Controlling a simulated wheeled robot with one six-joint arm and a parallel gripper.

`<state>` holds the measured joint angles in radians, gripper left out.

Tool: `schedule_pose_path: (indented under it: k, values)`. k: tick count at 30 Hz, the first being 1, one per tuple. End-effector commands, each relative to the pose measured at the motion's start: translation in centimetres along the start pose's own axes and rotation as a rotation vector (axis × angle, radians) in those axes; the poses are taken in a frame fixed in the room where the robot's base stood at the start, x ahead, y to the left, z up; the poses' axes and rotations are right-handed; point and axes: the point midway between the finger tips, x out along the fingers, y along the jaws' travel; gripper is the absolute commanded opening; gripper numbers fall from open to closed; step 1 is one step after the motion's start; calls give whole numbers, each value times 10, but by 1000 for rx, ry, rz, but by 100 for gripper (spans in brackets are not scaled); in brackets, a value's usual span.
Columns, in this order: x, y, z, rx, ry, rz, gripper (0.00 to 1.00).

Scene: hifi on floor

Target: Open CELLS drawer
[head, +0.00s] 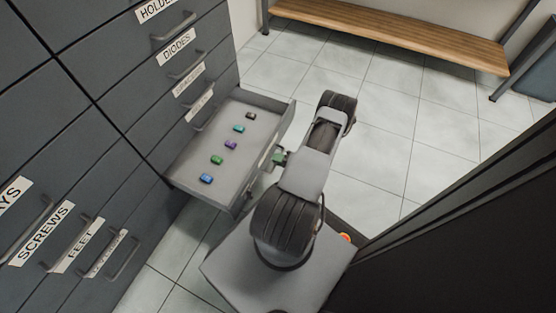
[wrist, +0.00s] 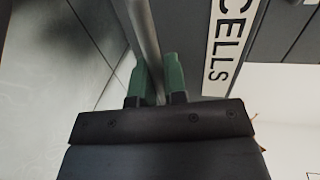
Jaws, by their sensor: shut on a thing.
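The open drawer (head: 188,172) sticks out of the dark grey cabinet in the head view, low on its right section. Several small coloured pieces lie in a row inside it. In the wrist view the label CELLS (wrist: 222,52) shows on the drawer front, beside a grey bar handle (wrist: 146,35). My gripper (wrist: 157,80) has green fingertips, one on each side of the handle, and is shut on it. In the head view my gripper (head: 279,158) is at the drawer's front, and the handle is mostly hidden there.
Closed drawers with labels such as DIODES (head: 176,47), SCREWS (head: 41,233) and FEET (head: 79,246) surround the open one. A wooden bench (head: 400,35) stands along the back wall. A dark panel (head: 470,220) rises at the right. Tiled floor (head: 385,140) is clear between.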

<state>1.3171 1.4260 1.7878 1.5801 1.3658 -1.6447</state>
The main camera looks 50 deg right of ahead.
Motion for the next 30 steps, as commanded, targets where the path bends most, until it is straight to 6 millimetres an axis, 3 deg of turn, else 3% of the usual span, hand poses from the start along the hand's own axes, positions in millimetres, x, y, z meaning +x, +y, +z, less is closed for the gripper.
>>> schedule_pose_path:
  k: [7,8,15,23,30]
  values:
    - [1,0,-2,-3,1,2,0]
    - [1,0,-2,-4,1,2,14]
    - [1,0,-1,-3,0,1,37]
    - [-1,0,-1,-2,2,1,37]
    - [-34,-3,-2,0,7,1,37]
